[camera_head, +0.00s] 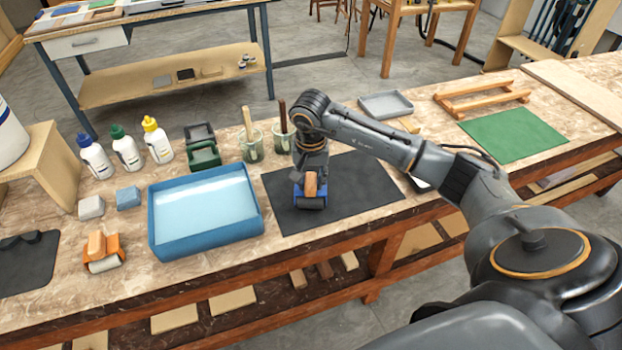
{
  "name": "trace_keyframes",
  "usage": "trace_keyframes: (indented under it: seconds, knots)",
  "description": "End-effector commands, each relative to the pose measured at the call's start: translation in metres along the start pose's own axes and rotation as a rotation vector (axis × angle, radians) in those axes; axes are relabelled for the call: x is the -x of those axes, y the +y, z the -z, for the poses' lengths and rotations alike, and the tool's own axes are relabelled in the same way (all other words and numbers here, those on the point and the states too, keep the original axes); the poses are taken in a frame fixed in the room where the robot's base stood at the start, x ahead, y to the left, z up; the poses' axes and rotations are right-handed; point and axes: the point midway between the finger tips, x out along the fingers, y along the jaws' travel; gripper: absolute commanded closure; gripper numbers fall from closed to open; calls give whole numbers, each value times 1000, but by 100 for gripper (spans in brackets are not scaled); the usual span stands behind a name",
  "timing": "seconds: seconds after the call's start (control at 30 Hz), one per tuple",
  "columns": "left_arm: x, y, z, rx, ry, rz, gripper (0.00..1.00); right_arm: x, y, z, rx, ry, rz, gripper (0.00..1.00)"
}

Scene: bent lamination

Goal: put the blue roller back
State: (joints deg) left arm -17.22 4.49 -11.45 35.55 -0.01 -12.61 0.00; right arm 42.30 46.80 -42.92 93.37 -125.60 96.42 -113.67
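The blue roller (311,202) has a blue frame and an upright wooden handle. It is on or just above the dark mat (360,195) right of the blue tray. My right gripper (310,184) points down directly over it, with its fingers around the wooden handle. I cannot tell whether the fingers press on the handle or stand slightly apart from it. The roller's underside is hidden. A green holder (204,155) and a dark grey holder (199,133) stand behind the blue tray. My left gripper is not in view.
The blue tray (158,232) with pale liquid lies left of the mat. An orange roller (103,253) sits at front left. Bottles (128,154) and brush jars (251,146) stand behind. A green sheet (514,135) lies right. The mat's right part is clear beneath my arm.

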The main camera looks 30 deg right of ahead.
Motion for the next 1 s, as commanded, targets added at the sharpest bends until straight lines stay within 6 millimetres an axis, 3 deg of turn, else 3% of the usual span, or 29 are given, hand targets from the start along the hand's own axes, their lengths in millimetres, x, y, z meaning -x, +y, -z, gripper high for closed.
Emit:
trace_keyframes:
  seconds: [0.03,0.67,0.87,1.0]
  knots:
    - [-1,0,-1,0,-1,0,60,-8,2,-5,4,-14,-12,50]
    - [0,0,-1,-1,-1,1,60,-4,2,-3,2,-10,-9,50]
    - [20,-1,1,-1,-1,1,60,14,1,-1,2,-9,-6,50]
    - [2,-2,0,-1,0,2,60,40,0,1,2,0,-2,50]
